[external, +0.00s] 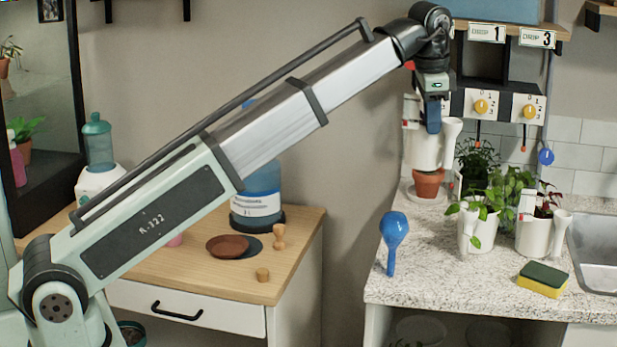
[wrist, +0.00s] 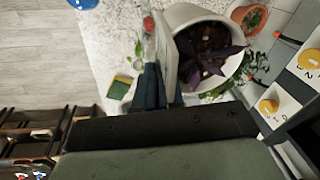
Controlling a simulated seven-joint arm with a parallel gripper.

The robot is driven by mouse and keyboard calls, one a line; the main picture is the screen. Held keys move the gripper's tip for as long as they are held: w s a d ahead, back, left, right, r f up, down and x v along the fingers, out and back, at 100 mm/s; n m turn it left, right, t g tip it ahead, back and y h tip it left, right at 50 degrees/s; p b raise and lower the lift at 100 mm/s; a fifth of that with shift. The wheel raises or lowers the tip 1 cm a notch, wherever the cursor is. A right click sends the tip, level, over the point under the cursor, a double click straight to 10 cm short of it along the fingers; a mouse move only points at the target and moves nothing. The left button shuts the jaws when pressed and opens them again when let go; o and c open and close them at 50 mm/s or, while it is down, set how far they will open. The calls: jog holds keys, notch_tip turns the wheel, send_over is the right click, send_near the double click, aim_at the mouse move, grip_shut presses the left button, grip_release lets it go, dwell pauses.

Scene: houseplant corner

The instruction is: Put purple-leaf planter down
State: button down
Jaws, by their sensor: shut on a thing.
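The purple-leaf planter is a white pot with a tall flat side piece. Its dark purple leaves (wrist: 212,58) and pale rim show in the wrist view. In the external view its white body (external: 424,146) hangs upright over the back left of the granite counter (external: 400,270), leaves not visible. My gripper (external: 433,118) is shut on the planter's side; its dark fingers (wrist: 160,88) also show in the wrist view. A terracotta pot (external: 428,184) appears just below the planter, partly covered by it. I cannot tell the exact gap beneath the planter.
Two white planters, one green-leaved (external: 479,228) and one red-leaved (external: 533,236), stand on the counter near the sink (external: 597,235). A blue watering bulb (external: 394,235) and a sponge (external: 543,280) are further forward. A dial panel (external: 505,106) hangs behind. The counter's front middle is bare.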

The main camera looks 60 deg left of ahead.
jog(key=s+a+f+n, duration=0.3)
jog(key=s+f, duration=0.5)
jog(key=f, duration=0.3)
jog(key=s+a+f+n, duration=0.2)
jog(key=s+f+n, duration=0.1)
jog(key=s+f, duration=0.65)
jog(key=s+a+r+n+g, duration=0.15)
jog(key=a+r, duration=0.25)
jog(key=a, duration=0.9)
jog(key=w+a+r+n+t, duration=0.15)
jog(key=a+r, duration=0.25)
jog(key=a, duration=0.8)
jog(key=s+a+r+n, duration=0.1)
jog(key=s+a+r, duration=0.2)
jog(key=s+a, duration=0.3)
jog(key=s+a+r+n+g, duration=0.1)
jog(key=s+a+r, duration=0.25)
jog(key=a, duration=0.35)
jog(key=s+a+r+n, duration=0.1)
jog(key=s+a+r, duration=0.25)
jog(key=a, duration=0.35)
jog(key=a+f+n+y, duration=0.1)
jog(key=a+f+n, duration=0.4)
jog(key=a+f, duration=1.35)
notch_tip(320, 180, down, 8)
jog(key=shift+w+a+f+g, duration=0.25)
jog(key=shift+a+g, duration=0.05)
jog(key=shift+g, duration=0.1)
jog(key=shift+f, duration=0.15)
